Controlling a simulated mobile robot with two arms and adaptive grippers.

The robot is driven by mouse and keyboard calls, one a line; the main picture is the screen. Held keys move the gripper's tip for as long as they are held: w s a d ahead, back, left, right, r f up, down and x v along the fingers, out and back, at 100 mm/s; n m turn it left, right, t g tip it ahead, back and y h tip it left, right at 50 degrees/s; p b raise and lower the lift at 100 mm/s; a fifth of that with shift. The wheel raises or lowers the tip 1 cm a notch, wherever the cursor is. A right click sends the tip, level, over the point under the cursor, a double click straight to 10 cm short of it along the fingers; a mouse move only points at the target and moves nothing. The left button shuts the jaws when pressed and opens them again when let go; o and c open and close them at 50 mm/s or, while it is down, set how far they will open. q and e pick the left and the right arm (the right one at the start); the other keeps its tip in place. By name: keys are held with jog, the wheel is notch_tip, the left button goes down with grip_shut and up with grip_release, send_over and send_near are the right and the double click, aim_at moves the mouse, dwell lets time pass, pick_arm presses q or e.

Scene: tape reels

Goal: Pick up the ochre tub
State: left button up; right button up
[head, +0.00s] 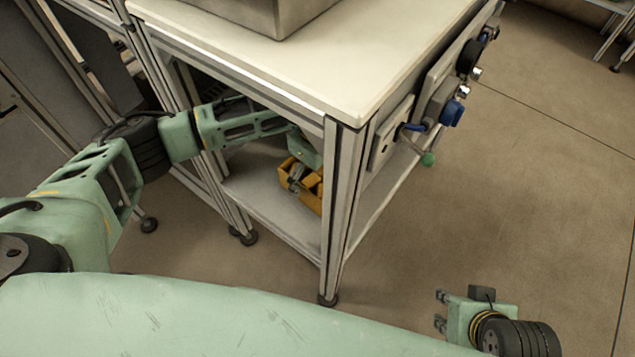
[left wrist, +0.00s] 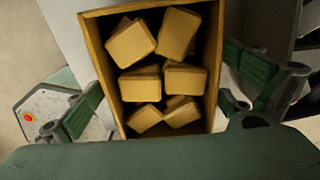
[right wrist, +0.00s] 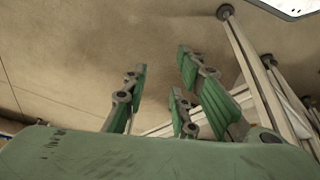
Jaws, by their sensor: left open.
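The ochre tub (head: 313,190) stands on the lower shelf of the workbench, partly hidden behind my left gripper and the bench frame. In the left wrist view the tub (left wrist: 216,25) is open-topped and holds several tan blocks. My left gripper (head: 297,178) is at the tub. In the left wrist view its open fingers (left wrist: 165,88) are on either side of the tub, with a gap visible on the right; contact on the left is unclear. My right gripper (head: 440,309) is open and empty, low over the floor away from the bench.
The bench top (head: 340,60) and its front corner post (head: 335,215) frame the shelf (head: 265,205). A metal box (head: 250,12) stands on the top. Valves and a blue fitting (head: 452,113) stick out on the bench's right side. The floor to the right is clear.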

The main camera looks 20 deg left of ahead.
aim_at(316, 188)
pick_arm(q)
notch_tip(316, 188, down, 4)
jog(key=shift+w+r+b, duration=0.1)
jog(key=shift+r+b, duration=0.15)
jog(key=shift+b, duration=0.15)
pick_arm(e)
jog(key=w+a+r+t, duration=0.1)
jog(key=w+r+t, duration=0.1)
jog(key=w, duration=0.3)
jog(key=shift+w+a+t+y, duration=0.4)
jog(key=shift+t, duration=0.1)
pick_arm(q)
jog(key=c, duration=1.3)
jog(key=shift+r, duration=0.15)
